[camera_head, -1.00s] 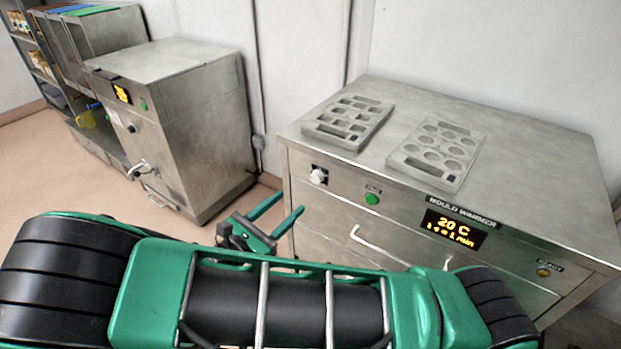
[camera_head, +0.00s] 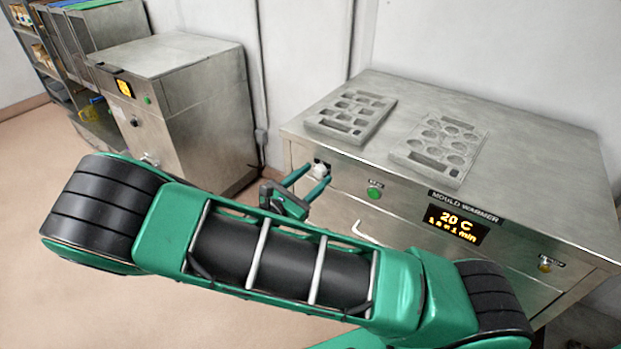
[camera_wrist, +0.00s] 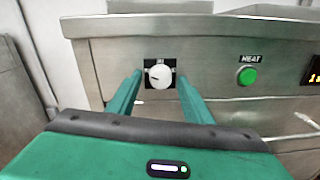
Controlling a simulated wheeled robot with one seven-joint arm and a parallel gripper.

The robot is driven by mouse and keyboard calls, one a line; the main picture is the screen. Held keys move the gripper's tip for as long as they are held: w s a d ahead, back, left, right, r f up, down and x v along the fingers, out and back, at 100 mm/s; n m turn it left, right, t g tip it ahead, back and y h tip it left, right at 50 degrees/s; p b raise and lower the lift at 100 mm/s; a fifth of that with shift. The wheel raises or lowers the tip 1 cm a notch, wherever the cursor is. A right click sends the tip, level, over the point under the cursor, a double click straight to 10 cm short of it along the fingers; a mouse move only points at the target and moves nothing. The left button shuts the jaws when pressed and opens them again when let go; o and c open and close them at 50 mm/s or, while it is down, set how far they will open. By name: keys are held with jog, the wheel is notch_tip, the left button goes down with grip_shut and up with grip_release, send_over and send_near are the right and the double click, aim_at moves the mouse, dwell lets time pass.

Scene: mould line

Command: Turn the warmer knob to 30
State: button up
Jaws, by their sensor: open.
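The warmer knob (camera_wrist: 160,76) is a white round dial on a black plate at the left of the mould warmer's front. In the head view the knob (camera_head: 319,170) shows between my fingertips. My gripper (camera_wrist: 159,84) is open, with one green finger on each side of the knob and gaps visible between them. I cannot tell how far the fingertips reach along it. The mould warmer (camera_head: 540,170) has a display (camera_head: 456,224) reading 20 C. Marks on the knob plate are too small to read.
A green HEAT button (camera_wrist: 247,76) sits right of the knob; a drawer handle (camera_head: 366,233) is below. Two grey moulds (camera_head: 350,116) (camera_head: 440,142) lie on the warmer's top. Another steel cabinet (camera_head: 190,110) stands to the left, with floor between.

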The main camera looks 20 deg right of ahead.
jog(key=c, duration=1.1)
jog(key=shift+o, duration=0.2)
jog(key=shift+m, duration=0.3)
jog(key=m, duration=0.6)
jog(key=shift+r, duration=0.1)
jog(key=m, duration=0.3)
jog(key=shift+m, duration=0.3)
jog(key=shift+m+y, duration=0.4)
jog(key=shift+m, duration=1.1)
